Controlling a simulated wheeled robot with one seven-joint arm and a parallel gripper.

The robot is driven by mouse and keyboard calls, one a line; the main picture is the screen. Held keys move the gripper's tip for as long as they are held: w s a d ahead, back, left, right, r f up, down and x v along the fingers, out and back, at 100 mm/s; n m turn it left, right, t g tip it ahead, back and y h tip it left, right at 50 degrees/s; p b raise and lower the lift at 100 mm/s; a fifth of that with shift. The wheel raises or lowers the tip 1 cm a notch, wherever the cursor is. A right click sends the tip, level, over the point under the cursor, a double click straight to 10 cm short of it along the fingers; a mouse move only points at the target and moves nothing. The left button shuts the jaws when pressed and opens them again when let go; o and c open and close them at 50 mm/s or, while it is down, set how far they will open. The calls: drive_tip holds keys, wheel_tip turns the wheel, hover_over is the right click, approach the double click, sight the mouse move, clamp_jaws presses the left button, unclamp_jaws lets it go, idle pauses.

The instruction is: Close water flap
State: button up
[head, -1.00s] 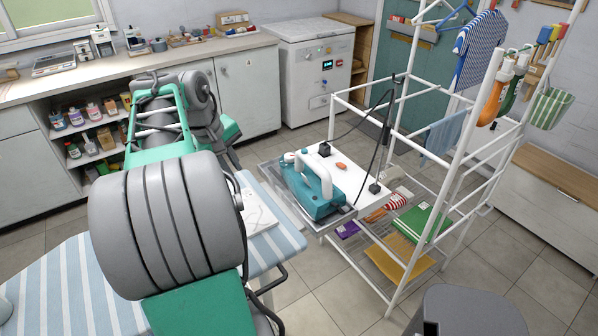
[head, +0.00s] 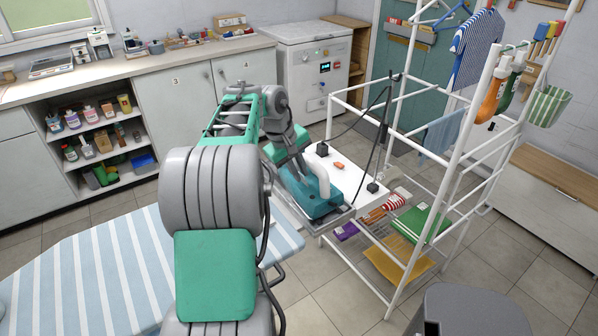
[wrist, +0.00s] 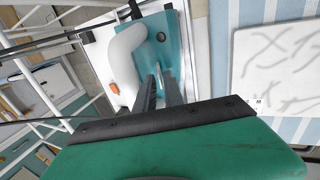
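The iron (head: 318,206), teal with a thick white handle (head: 318,172), lies on a metal tray at the left end of the white shelf top. It also shows in the wrist view (wrist: 182,50), with its handle (wrist: 122,62) to the left and a dark round spot on the teal body. My gripper (wrist: 158,78) is right over the teal body, beside the handle. Its two dark fingers stand apart with a narrow gap. A small pale upright piece, perhaps the water flap (wrist: 163,72), shows near the fingertips; I cannot tell whether they touch it. In the head view my arm hides part of the iron.
The white rack frame (head: 395,290) and the black cord (head: 378,140) stand close to the iron. An orange item (head: 338,166) lies on the shelf top.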

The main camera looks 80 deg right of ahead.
clamp_jaws()
idle(1.2)
